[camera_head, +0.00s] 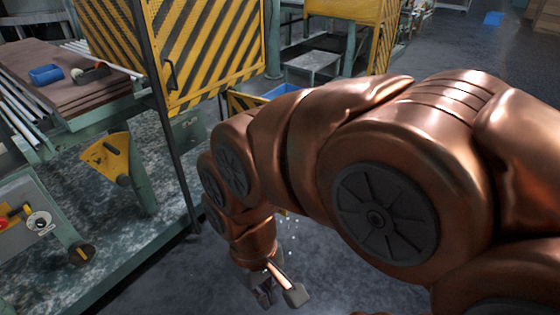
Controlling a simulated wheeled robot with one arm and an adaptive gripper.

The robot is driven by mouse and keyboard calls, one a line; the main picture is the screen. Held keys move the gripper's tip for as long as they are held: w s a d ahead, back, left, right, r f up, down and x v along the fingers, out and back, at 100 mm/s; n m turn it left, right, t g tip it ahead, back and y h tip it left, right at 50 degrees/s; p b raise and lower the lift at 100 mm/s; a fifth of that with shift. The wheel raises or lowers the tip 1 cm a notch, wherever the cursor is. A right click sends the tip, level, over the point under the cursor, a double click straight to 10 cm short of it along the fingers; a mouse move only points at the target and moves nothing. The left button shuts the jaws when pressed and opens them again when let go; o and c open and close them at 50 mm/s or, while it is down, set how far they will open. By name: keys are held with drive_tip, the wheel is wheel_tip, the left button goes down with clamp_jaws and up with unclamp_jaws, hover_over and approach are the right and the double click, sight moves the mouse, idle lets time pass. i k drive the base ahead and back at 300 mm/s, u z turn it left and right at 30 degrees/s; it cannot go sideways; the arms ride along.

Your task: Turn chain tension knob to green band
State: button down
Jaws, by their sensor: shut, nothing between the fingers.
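My gripper (276,292) hangs low at the bottom centre, pointing down beside the green machine frame, over the dark floor. It is shut and empty, touching nothing that I can see. A dark round knob (82,252) sits at the lower left on the machine's side, well to the left of my gripper. A dark knob-like end (123,180) shows at the lower edge of a yellow guard (108,157). I cannot tell which one is the chain tension knob. No green band is legible in this view.
A grey panel (20,235) with a white dial (40,221) and red and yellow parts stands at the far left. A yellow-black striped guard (205,50) rises behind my arm. A blue tray (46,75) lies on the brown bench top. Open floor shows at right.

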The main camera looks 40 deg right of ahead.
sight(192, 140)
drive_tip(key=z, duration=1.8)
drive_tip(key=i, duration=4.2)
drive_tip(key=u, duration=3.7)
